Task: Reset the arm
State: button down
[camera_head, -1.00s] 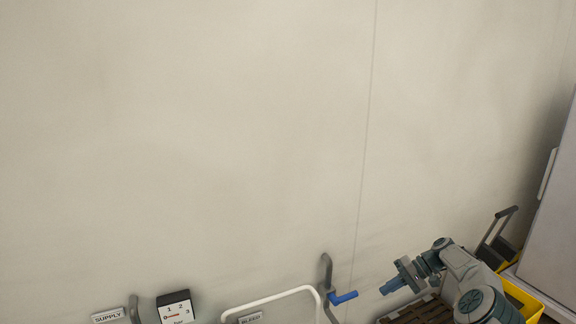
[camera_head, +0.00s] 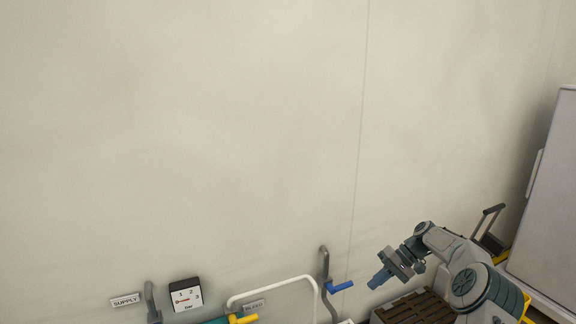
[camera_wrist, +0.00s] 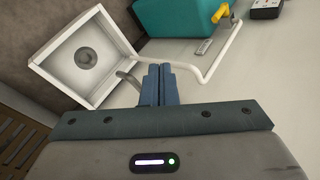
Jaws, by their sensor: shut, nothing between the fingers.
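My arm reaches in from the lower right of the head view, and my gripper (camera_head: 378,279) points left and slightly down. It is to the right of the blue-handled lever (camera_head: 340,287) and apart from it. In the wrist view my gripper (camera_wrist: 159,70) has its two blue fingers together, with nothing seen between them. Past the fingertips a white bent pipe (camera_wrist: 205,72) runs across the view.
A white basin with a drain (camera_wrist: 84,60) is at upper left in the wrist view. A teal box (camera_wrist: 178,16) carries a yellow handle (camera_wrist: 220,13). In the head view, a gauge (camera_head: 186,295) and SUPPLY label (camera_head: 125,300) are at lower left. A brown slatted crate (camera_head: 418,306) lies below my arm.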

jog(key=s+a+r+h+p, duration=0.2)
jog(key=s+a+r+p, duration=0.25)
jog(key=r, duration=0.45)
jog(key=s+a+r+n+h+p, duration=0.1)
jog(key=s+a+r+h+p, duration=0.2)
jog(key=s+r, duration=0.35)
jog(key=s+a+r+h+p, duration=0.2)
jog(key=s+a+r+p, duration=0.15)
jog(key=r, duration=0.65)
jog(key=s+r+t+p, duration=0.1)
jog(key=s+r+p, duration=0.2)
jog(key=s, duration=0.4)
jog(key=s+r+t+h+p, duration=0.1)
jog(key=s+r+p, duration=0.3)
jog(key=s, duration=0.4)
jog(key=s+r+t+h+p, duration=0.1)
jog(key=s+r+t+p, duration=0.1)
jog(key=s+r, duration=0.3)
jog(key=s+a+p, duration=0.1)
jog(key=s, duration=0.2)
jog(key=shift+r+m+p, duration=0.3)
jog(key=shift+m+p, duration=0.05)
jog(key=shift+m, duration=0.05)
